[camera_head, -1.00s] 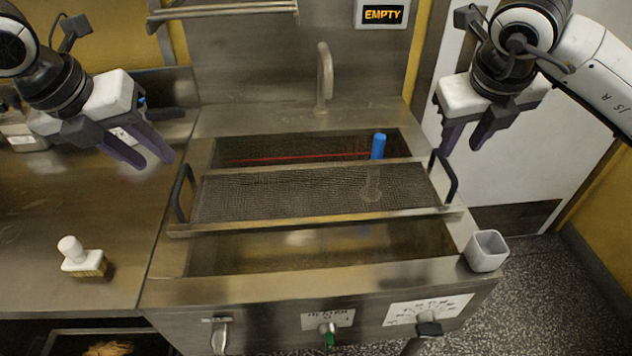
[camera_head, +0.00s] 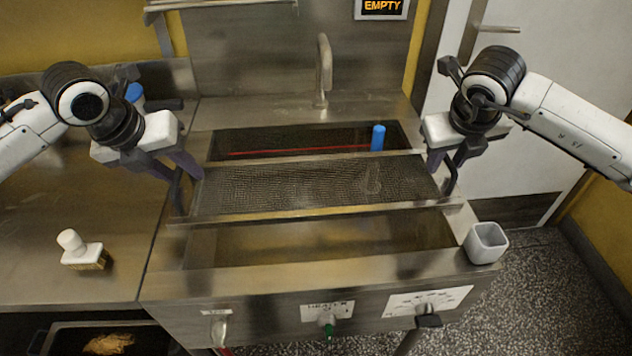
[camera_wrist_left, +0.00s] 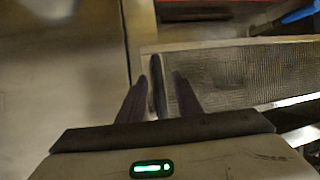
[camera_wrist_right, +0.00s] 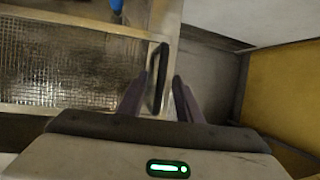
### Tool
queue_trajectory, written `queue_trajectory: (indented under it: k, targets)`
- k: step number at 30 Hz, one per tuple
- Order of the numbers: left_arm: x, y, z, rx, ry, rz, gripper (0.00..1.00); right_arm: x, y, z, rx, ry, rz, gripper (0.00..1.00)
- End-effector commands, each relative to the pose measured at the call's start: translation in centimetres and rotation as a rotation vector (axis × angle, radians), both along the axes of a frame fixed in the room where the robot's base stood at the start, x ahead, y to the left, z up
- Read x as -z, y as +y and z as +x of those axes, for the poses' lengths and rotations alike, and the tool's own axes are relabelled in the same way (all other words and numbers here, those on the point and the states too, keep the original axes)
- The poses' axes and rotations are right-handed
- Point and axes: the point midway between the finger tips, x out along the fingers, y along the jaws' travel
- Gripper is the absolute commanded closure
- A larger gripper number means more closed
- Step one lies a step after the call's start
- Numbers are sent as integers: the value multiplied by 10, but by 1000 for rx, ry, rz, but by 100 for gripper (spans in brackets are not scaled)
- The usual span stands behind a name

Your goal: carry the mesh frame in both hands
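The mesh frame (camera_head: 310,189) lies across the sink basin, a flat wire mesh with metal rails and a black handle at each end. My left gripper (camera_head: 188,176) is at its left handle. In the left wrist view the open fingers (camera_wrist_left: 160,95) stand on either side of the black left handle (camera_wrist_left: 156,80), with gaps. My right gripper (camera_head: 444,166) is at the right handle (camera_head: 452,180). In the right wrist view the open fingers (camera_wrist_right: 163,90) stand on either side of the black right handle (camera_wrist_right: 160,70), apart from it.
A blue cylinder (camera_head: 378,137) stands in the rear basin near a red line. A tap (camera_head: 323,70) rises behind. A grey cup (camera_head: 486,243) sits at the front right corner. A white-handled brush (camera_head: 80,249) lies on the left counter. A display (camera_head: 382,8) reads EMPTY.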

Motion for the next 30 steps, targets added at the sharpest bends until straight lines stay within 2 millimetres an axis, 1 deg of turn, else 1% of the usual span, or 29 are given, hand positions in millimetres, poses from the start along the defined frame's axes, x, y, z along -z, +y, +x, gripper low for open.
queue_trajectory:
  k: [7,11,12,13,30]
  targets:
    - [1,0,0,0,0,0,68,0,0,0,0,0,0,68]
    - [0,0,0,0,0,0,90,0,0,0,0,0,0,90]
    - [0,0,0,0,0,0,97,0,0,0,0,0,0,97]
    - [0,0,0,0,0,0,100,0,0,0,0,0,1,100]
    - [0,0,0,-1,0,1,100,0,0,0,-1,-1,1,100]
